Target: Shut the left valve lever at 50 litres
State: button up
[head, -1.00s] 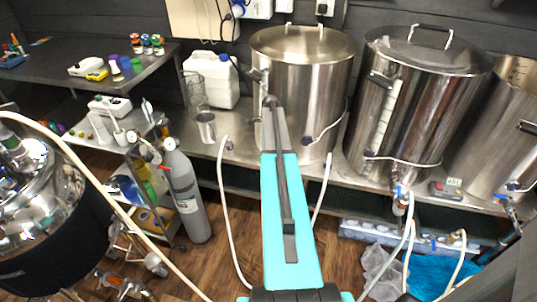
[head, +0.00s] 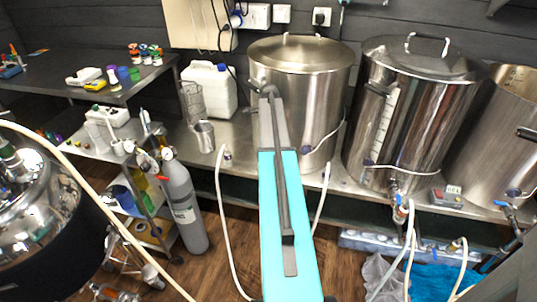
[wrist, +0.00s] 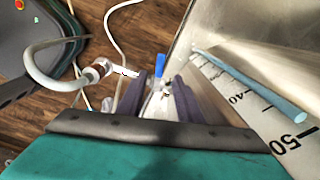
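The left valve's blue lever (wrist: 160,67) shows in the wrist view, just beyond my fingertips, on a small metal valve (wrist: 166,88) at the kettle. My gripper (wrist: 159,79) is open, its two dark fingers apart on either side of the valve; contact cannot be told. The steel left kettle (wrist: 275,55) carries a scale marked 40 and 50 (wrist: 290,141). A pale blue strip (wrist: 250,82) runs along the scale and ends near the 50. In the head view my teal arm reaches toward the left kettle (head: 312,95) and hides its valve and my gripper.
Two more kettles stand to the right, the middle one (head: 425,100) with its own blue-levered valve (head: 399,199). A grey gas cylinder (head: 183,205), a steel jug (head: 204,136) and a white jerrycan (head: 210,90) are on the left. White hoses (head: 226,220) hang by my arm.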

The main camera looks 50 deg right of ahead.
jog(key=shift+s+r, duration=0.1)
jog(key=shift+r, duration=2.5)
jog(key=shift+c, duration=0.5)
